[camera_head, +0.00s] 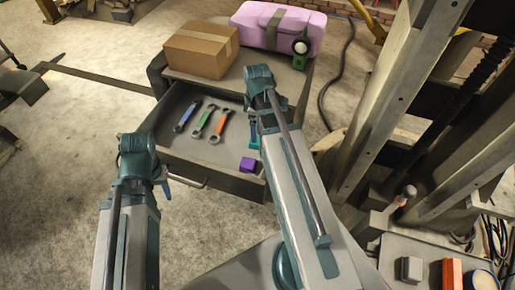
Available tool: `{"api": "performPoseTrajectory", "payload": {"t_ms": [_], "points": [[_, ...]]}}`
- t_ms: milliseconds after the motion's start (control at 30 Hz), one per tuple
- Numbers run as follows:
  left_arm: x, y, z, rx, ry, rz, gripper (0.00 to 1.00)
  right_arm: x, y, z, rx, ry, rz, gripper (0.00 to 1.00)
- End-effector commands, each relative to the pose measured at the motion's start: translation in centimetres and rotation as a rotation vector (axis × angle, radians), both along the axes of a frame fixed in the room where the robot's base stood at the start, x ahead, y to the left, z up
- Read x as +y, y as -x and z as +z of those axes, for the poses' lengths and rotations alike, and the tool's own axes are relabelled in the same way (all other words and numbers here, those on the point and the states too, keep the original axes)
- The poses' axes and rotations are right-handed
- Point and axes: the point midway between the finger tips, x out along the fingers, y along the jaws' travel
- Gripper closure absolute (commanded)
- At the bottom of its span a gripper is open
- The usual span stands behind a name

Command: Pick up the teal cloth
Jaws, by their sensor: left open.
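I cannot make out a teal cloth for certain in the head view. My left gripper (164,182) is mostly hidden by its own arm; a small blue-teal part shows just in front of the open drawer (184,158). It is open, and I see nothing in it. My right arm reaches over the drawer's right side. A small teal part (254,138) shows beside this arm, above the drawer; it looks like part of my right gripper, and its jaws cannot be made out.
The drawer holds a blue wrench (187,115), a green wrench (203,121), an orange wrench (219,126) and a purple block (248,165). A cardboard box (200,50) and a pink case (279,26) stand on the cabinet. The floor at left is mostly clear.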

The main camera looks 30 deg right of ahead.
Motion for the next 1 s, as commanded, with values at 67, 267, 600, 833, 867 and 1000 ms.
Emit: {"api": "performPoseTrajectory", "payload": {"t_ms": [67, 267, 600, 833, 867, 1000], "points": [[0.0, 0.0, -1.1, 0.000, 0.000, 0.000, 0.55, 0.0, 0.0, -1.1, 0.000, 0.000, 0.000, 0.07], [0.0, 0.0, -1.0, 0.000, 0.000, 0.000, 0.55, 0.0, 0.0, -1.0, 0.000, 0.000, 0.000, 0.07], [0.0, 0.0, -3.9, 0.000, 0.000, 0.000, 0.55, -0.1, 0.1, -3.9, 0.000, 0.000, 0.000, 0.07], [0.0, 0.0, -6.2, 0.000, 0.000, 0.000, 0.55, -0.2, 0.1, -6.2, 0.000, 0.000, 0.000, 0.07], [0.0, 0.0, -6.3, 0.000, 0.000, 0.000, 0.55, -0.2, 0.1, -6.3, 0.000, 0.000, 0.000, 0.07], [0.0, 0.0, -6.2, 0.000, 0.000, 0.000, 0.55, -0.2, 0.1, -6.2, 0.000, 0.000, 0.000, 0.07]]}}
